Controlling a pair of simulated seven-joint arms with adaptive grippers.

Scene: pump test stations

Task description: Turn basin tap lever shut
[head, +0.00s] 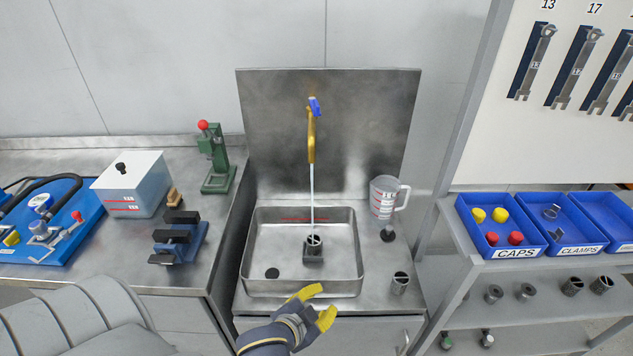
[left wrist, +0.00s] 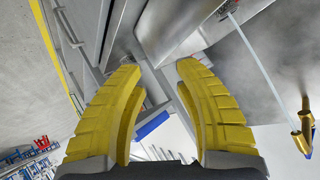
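The brass tap (head: 311,140) stands on the steel back panel above the basin (head: 257,289), with its blue lever (head: 315,106) at the top. In the left wrist view the tap (left wrist: 304,128) and stream (left wrist: 262,67) show at the right edge. My left gripper (head: 318,304) is open and empty at the basin's front edge, well below and apart from the lever. Its yellow fingers also stand apart in the left wrist view (left wrist: 158,75). My right gripper is out of view.
A green press (head: 216,163) and a black-and-blue vise (head: 178,238) stand on the left bench. A shelf with blue bins (head: 517,253) is at right. The space before the lever looks clear.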

